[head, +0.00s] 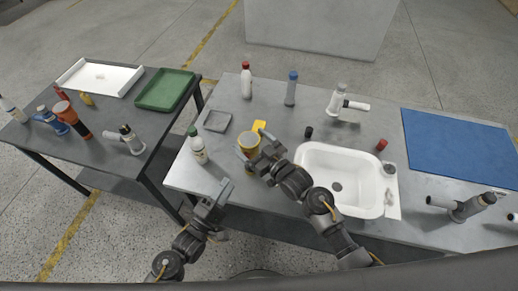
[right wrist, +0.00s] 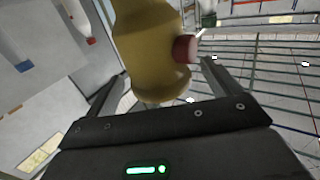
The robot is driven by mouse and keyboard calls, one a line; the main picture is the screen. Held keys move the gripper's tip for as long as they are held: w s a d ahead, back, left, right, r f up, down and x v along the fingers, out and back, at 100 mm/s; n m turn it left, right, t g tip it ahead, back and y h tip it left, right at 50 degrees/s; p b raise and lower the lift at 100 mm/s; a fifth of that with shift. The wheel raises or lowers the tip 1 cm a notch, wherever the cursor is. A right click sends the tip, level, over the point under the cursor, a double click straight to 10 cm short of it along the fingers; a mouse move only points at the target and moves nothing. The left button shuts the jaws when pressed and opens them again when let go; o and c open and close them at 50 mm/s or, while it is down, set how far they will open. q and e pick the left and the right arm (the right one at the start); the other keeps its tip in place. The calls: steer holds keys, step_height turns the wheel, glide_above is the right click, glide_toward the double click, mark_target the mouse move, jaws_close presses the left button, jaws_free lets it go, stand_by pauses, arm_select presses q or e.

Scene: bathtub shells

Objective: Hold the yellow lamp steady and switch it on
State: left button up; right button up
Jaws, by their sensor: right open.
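The yellow lamp (head: 249,141) stands on the grey table, left of the sink. In the right wrist view the yellow lamp (right wrist: 150,45) fills the space between the fingers, with a dark red knob-like part (right wrist: 184,48) on its right side. My right gripper (head: 256,155) is open at the lamp, with one finger to each side; I cannot tell whether either touches it. The right gripper also shows in its own wrist view (right wrist: 163,75). My left gripper (head: 214,196) is low, at the table's front edge, apart from the lamp. Its finger gap is unclear.
A white bottle with a green cap (head: 197,146) stands left of the lamp, near a grey tray (head: 217,121). The white sink (head: 345,207) is to the right. A blue mat (head: 460,150) lies farther right.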

mark_target(242, 134)
steer(key=shift+x, duration=1.55)
steer(key=c, duration=1.2)
arm_select(q)
jaws_close()
arm_select(e)
steer(key=shift+o, duration=0.2)
stand_by(1.5)
